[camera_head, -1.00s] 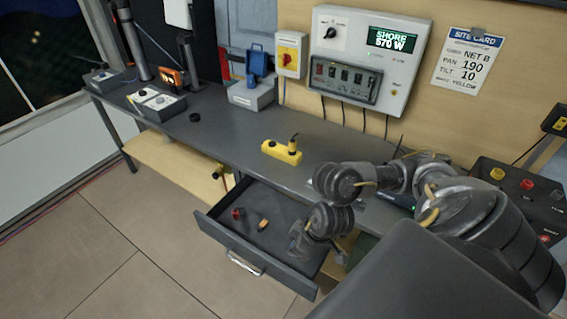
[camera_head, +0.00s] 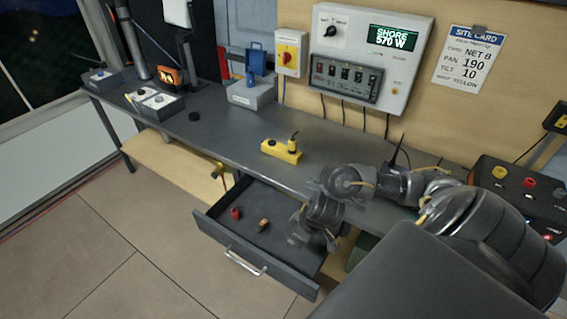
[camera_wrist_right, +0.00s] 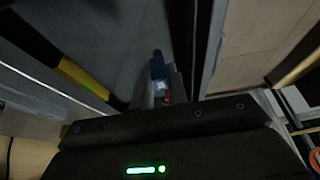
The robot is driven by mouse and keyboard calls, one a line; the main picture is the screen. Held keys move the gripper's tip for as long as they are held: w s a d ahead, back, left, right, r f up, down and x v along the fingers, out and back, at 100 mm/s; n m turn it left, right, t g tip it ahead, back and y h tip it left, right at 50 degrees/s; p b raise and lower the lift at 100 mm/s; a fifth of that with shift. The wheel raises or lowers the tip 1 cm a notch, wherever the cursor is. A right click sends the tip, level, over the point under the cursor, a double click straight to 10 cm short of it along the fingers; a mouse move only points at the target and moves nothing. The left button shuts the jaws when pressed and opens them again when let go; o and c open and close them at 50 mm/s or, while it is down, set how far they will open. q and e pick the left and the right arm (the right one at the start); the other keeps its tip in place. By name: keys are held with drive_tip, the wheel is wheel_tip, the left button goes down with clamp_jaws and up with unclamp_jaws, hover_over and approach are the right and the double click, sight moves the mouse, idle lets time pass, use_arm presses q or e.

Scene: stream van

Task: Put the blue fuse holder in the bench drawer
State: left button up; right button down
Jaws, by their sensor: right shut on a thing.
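The blue fuse holder (camera_wrist_right: 157,62) shows as a small dark blue piece at the tips of my right gripper (camera_wrist_right: 163,90) in the right wrist view. The gripper is shut on it. In the head view my right gripper (camera_head: 302,233) is over the right part of the open bench drawer (camera_head: 222,232), and the fuse holder cannot be made out there. The drawer is pulled out below the bench top. It holds a red piece (camera_head: 236,213) and an orange-brown piece (camera_head: 263,225). My left gripper is not in view.
On the bench top (camera_head: 225,145) stand a yellow control box (camera_head: 281,151), a black round piece (camera_head: 194,116) and a grey box with a blue lid (camera_head: 251,93). The drawer's front and side walls stand up around its floor.

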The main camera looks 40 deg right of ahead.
drive_tip(key=w+f+b, duration=0.2)
drive_tip(key=w+f, duration=0.3)
drive_tip(key=f, duration=0.1)
drive_tip(key=shift+w+d, duration=0.15)
drive_tip(key=shift+w, duration=0.2)
drive_tip(key=shift+w+f+b, duration=0.2)
drive_tip(key=shift+f+b, duration=0.75)
drive_tip(key=shift+f, duration=0.75)
drive_tip(key=shift+f, duration=0.1)
drive_tip(key=c, duration=1.4)
unclamp_jaws()
drive_tip(key=shift+p+v, duration=2.3)
drive_tip(key=shift+v, duration=3.8)
